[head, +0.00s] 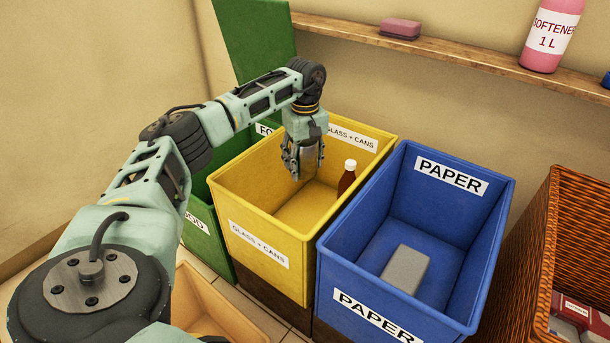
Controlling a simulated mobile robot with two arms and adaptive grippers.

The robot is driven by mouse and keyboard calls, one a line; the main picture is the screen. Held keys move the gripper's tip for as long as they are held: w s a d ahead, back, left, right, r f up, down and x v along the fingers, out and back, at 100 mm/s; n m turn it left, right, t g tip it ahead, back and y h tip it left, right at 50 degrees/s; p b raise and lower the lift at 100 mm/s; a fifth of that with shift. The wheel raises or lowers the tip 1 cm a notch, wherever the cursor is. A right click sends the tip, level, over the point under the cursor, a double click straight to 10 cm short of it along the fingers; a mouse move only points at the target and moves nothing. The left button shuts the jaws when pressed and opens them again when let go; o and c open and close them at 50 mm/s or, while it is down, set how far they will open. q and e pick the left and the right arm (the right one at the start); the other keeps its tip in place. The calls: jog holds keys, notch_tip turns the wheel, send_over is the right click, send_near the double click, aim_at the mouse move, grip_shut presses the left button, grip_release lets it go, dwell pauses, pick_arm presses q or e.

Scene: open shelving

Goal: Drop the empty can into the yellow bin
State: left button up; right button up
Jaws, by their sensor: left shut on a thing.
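The yellow bin (368,152), labelled "GLASS + CANS", stands in the middle of the head view. My left gripper (303,170) points down over the inside of the bin, near its back left. It is shut on a silvery-grey can (309,160), which is partly hidden behind the fingers. The can appears above the bin's floor, though its exact height is hard to tell. A brown bottle with a white cap (347,178) stands in the bin to the right of the can. My right gripper is not in view.
A blue "PAPER" bin (496,215) with a grey block (405,269) stands to the right. A green bin (196,242) with a raised lid (256,40) stands to the left. A wicker basket (525,255) is at far right. A wooden shelf (460,54) runs behind, holding a pink bottle (550,35).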

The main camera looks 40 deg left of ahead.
pick_arm(q)
jog(key=o, duration=1.2)
jog(key=shift+r, duration=0.1)
notch_tip(320, 180, up, 12)
jog(key=shift+f, duration=0.1)
jog(key=shift+s, duration=0.1)
